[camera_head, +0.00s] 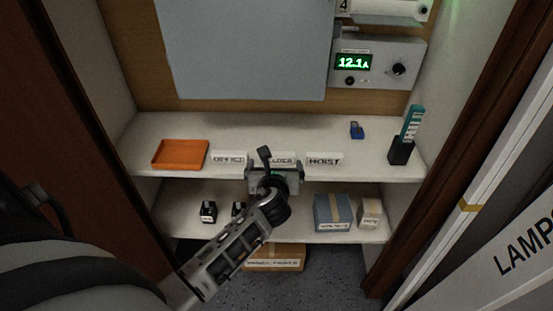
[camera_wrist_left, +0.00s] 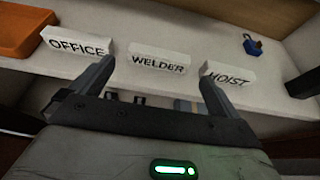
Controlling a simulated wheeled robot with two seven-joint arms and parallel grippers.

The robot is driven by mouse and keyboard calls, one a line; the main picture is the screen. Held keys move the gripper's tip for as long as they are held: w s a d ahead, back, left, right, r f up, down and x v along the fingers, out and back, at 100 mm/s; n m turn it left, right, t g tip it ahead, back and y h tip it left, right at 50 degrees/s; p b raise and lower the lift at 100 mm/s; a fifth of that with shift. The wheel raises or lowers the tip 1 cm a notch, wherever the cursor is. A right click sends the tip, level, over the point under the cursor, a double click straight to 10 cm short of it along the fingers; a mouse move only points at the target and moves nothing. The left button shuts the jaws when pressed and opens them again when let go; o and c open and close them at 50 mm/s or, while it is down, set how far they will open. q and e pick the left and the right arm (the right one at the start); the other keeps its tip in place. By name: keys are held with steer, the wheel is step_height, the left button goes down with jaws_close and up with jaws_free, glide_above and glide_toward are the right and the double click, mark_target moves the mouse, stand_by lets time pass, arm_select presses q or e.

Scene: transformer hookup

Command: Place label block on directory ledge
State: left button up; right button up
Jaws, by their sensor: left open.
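Three white label blocks stand in a row on the upper shelf: OFFICE (camera_head: 229,157), a partly hidden middle block (camera_head: 284,158) and HOIST (camera_head: 325,159). In the left wrist view they read OFFICE (camera_wrist_left: 77,46), WELDER (camera_wrist_left: 158,62) and HOIST (camera_wrist_left: 229,78). My left gripper (camera_head: 274,170) is open and empty at the shelf's front edge, in front of the WELDER block. In the left wrist view its fingers (camera_wrist_left: 156,74) are spread, with WELDER beyond and between them. I cannot make out which surface is the directory ledge. My right gripper is not in view.
An orange tray (camera_head: 180,154) sits left on the upper shelf (camera_head: 310,137). A blue padlock-like item (camera_head: 357,130) and a dark holder (camera_head: 401,150) with a teal item stand right. Boxes (camera_head: 332,211) fill the lower shelf's right. A meter unit (camera_head: 377,63) hangs above.

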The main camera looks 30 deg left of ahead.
mark_target(276, 156)
arm_select(q)
steer(key=shift+b+x, duration=0.5)
steer(key=shift+x, duration=2.65)
steer(key=shift+d+f, duration=0.1)
steer(key=c, duration=0.6)
